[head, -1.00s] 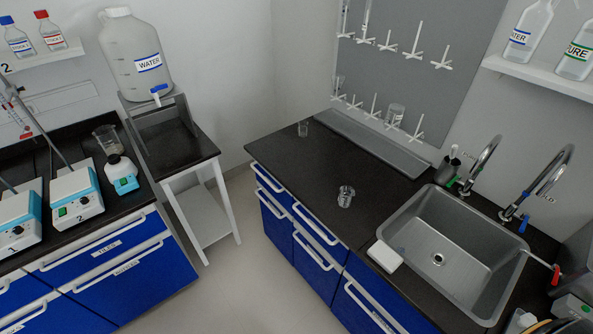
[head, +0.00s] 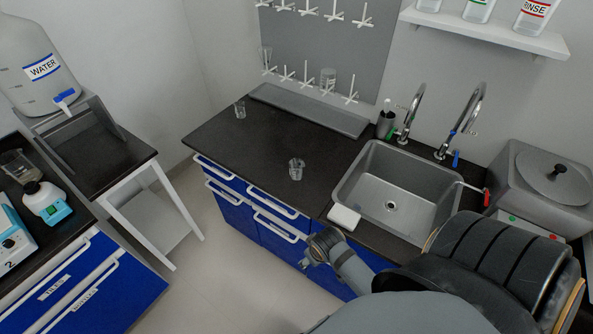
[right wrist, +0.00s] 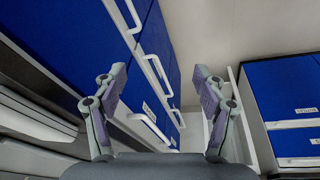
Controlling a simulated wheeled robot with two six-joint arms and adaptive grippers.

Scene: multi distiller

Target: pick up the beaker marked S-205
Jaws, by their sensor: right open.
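A small clear beaker (head: 296,169) stands on the black counter left of the sink. Another clear beaker (head: 240,109) stands further back near the counter's far left end. Any marking on them is too small to read, so I cannot tell which is S-205. My right gripper (right wrist: 159,80) is open and empty in the right wrist view, with blue drawers and white handles beyond it. In the head view my right arm reaches in from the lower right, its hand low in front of the counter's drawers, apart from the beakers. My left gripper is out of view.
A sink (head: 398,195) with two taps lies right of the nearer beaker. A white block (head: 344,217) sits at its left corner. More glassware hangs on the drying rack (head: 330,50). A grey lidded machine (head: 540,187) stands right. The counter around the beakers is mostly clear.

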